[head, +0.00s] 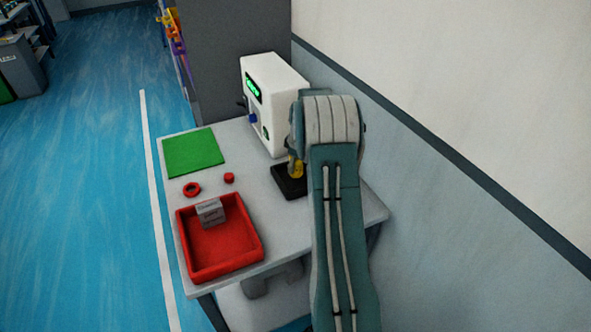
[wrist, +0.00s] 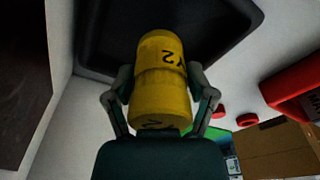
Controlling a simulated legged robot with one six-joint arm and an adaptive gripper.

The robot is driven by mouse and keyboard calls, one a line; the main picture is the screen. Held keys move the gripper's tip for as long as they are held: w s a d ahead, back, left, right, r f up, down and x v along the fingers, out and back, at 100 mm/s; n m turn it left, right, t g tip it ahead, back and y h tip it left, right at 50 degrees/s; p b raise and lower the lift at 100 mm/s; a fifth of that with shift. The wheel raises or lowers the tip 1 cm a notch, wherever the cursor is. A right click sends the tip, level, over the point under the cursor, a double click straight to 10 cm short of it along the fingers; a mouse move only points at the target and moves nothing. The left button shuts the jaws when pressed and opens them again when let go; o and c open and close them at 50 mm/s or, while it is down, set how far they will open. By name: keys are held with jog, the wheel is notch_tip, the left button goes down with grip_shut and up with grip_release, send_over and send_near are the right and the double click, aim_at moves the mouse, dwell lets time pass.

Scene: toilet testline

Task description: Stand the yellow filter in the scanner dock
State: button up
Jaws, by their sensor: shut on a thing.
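The yellow filter (wrist: 160,85) is a yellow cylinder with dark lettering, held between the two fingers of my gripper (wrist: 160,95) in the wrist view. In the head view a small part of the yellow filter (head: 298,169) shows at the black dock (head: 288,187), partly hidden by my arm. The dock is a black square tray with a raised rim on the table, and its dark surface (wrist: 220,30) fills the upper middle of the wrist view. The filter's far end is over the dock; I cannot tell whether it touches the floor of it.
A white machine (head: 275,95) with a green display stands behind the dock. A red tray (head: 220,245) with a grey box (head: 210,212) is at the front left of the table. A green mat (head: 194,152), a red ring (head: 191,189) and a red cap (head: 229,178) lie nearby. A wall runs along the right.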

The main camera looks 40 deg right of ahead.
jog(key=shift+f, duration=0.9)
jog(key=shift+d+f, duration=0.2)
jog(key=o, duration=1.1)
jog(key=shift+a, duration=0.1)
